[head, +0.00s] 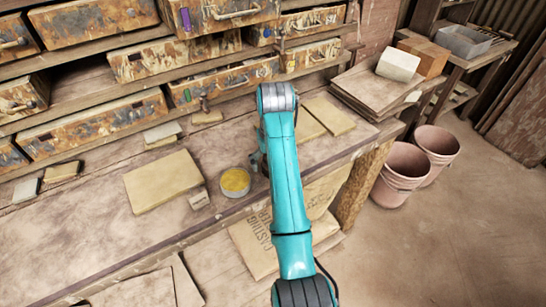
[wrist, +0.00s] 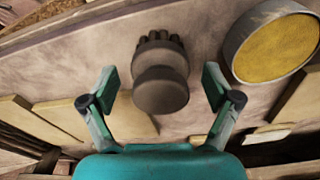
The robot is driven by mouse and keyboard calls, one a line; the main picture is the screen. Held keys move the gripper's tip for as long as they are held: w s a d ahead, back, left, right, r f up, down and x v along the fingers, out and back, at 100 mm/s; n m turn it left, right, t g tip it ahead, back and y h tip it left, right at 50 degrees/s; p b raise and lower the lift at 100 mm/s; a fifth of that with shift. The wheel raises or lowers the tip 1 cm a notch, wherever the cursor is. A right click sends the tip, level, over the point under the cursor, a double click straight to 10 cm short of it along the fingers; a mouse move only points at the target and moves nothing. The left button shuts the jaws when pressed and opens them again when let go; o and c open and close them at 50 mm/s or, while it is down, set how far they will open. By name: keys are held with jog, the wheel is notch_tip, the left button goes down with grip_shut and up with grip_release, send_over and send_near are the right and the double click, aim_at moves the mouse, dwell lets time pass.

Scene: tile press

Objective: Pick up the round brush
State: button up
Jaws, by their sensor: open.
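The round brush (wrist: 160,78) is dark grey-brown, with a rounded knob and a ring of tufts at its far end. It stands on the workbench (wrist: 75,70) in the middle of the wrist view. My gripper (wrist: 160,84) is open, with one finger on each side of the brush and visible gaps between; it is not holding it. I cannot tell how far above the bench the fingertips are. In the head view my teal arm hides the brush and most of the gripper.
A round tin with yellow contents (head: 235,182) stands close to the brush; it also shows in the wrist view (wrist: 275,48). A large tan slab (head: 162,181) and a small block (head: 198,199) lie left of the tin. Thin tiles (head: 328,115) lie right of my arm. Drawers (head: 150,60) line the back.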

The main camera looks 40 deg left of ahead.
jog(key=shift+f, duration=0.45)
jog(key=c, duration=1.3)
jog(key=shift+o, duration=0.2)
